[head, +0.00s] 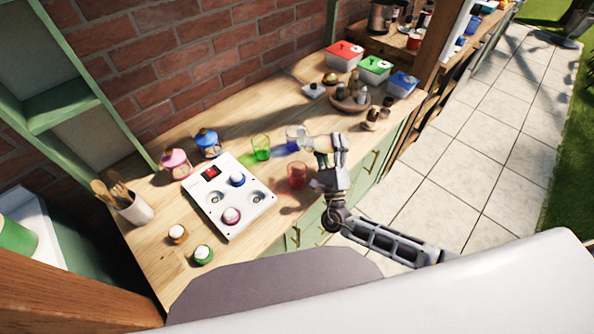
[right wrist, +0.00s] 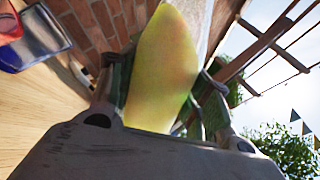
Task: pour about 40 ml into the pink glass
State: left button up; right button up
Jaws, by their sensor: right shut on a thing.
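The pink glass (head: 297,175), reddish and see-through, stands on the wooden counter just left of my right forearm. A green glass (head: 261,147) and a blue glass (head: 293,136) stand behind it. I cannot see the liquid level in the pink glass. My left gripper is not in view.
A white panel (head: 238,208) with round wells, a blue-topped and a pink-topped item lies left of the glasses. Pink and blue lanterns (head: 207,142) stand behind it. Lidded boxes (head: 374,68) and a round wooden tray with small jars (head: 349,103) stand further right.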

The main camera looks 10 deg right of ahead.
jog(key=shift+w+d+f+n+t+y, duration=0.1)
jog(key=shift+d+f+n+t+y, duration=0.25)
jog(key=shift+n+y, duration=0.45)
jog(key=shift+w+r+n+y, duration=0.1)
jog(key=shift+r+n+y, duration=0.15)
jog(key=shift+n, duration=0.55)
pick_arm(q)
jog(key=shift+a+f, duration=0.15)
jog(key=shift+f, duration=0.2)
pick_arm(e)
jog(key=shift+d+n+y, duration=0.1)
jog(key=shift+n+y, duration=0.35)
jog(key=shift+n, duration=0.15)
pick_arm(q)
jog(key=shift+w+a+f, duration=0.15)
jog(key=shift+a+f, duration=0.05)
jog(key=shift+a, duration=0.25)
pick_arm(e)
jog(key=shift+d+n+t+y, duration=0.1)
jog(key=shift+n+t+y, duration=0.15)
jog(key=shift+n+y, duration=1.15)
pick_arm(q)
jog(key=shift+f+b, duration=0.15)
jog(key=shift+b, duration=0.25)
pick_arm(e)
jog(key=shift+r+n+y, duration=0.1)
jog(key=shift+n+y, duration=0.3)
jog(key=shift+n, duration=0.1)
